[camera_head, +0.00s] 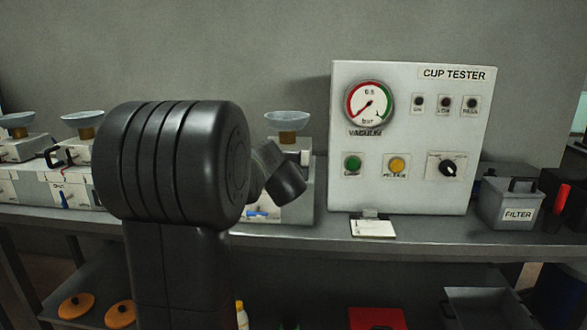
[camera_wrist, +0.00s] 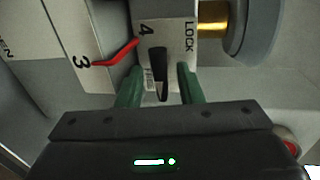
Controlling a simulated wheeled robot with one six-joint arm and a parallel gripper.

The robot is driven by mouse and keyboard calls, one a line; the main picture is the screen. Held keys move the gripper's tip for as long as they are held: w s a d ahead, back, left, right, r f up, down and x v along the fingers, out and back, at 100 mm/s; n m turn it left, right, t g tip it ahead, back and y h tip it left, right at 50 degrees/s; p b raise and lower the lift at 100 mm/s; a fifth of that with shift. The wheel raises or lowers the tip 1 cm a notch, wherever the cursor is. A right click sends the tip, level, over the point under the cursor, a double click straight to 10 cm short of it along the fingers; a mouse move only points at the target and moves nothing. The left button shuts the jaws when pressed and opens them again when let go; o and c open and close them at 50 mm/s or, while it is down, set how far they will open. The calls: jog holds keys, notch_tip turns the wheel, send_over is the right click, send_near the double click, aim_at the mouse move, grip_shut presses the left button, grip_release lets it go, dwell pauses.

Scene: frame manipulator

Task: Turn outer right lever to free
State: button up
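In the wrist view, a black lever (camera_wrist: 157,70) sits on a pale plate (camera_wrist: 178,14) marked 4 and LOCK. Smaller lettering beside the lever is partly hidden and hard to read. My gripper (camera_wrist: 160,84) has its two green fingers on either side of this lever, with a visible gap on both sides. A red lever (camera_wrist: 115,54) lies to the left by the number 3. In the head view, the right-hand unit (camera_head: 304,180) with a bluish cup (camera_head: 287,119) is partly covered by my arm, and my gripper is hidden there.
The cup tester box (camera_head: 400,190) stands right of the units, with a small white pad (camera_head: 373,228) before it. A filter bin (camera_head: 510,205) is farther right. More units with cups (camera_head: 83,118) stand left. A brass cylinder (camera_wrist: 212,25) is close beside the plate.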

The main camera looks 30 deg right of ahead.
jog(key=p+v, duration=0.1)
jog(key=v, duration=1.2)
jog(key=b+x, duration=0.1)
jog(key=x, duration=1.2)
jog(key=shift+w+d, duration=0.1)
jog(key=shift+w, duration=0.15)
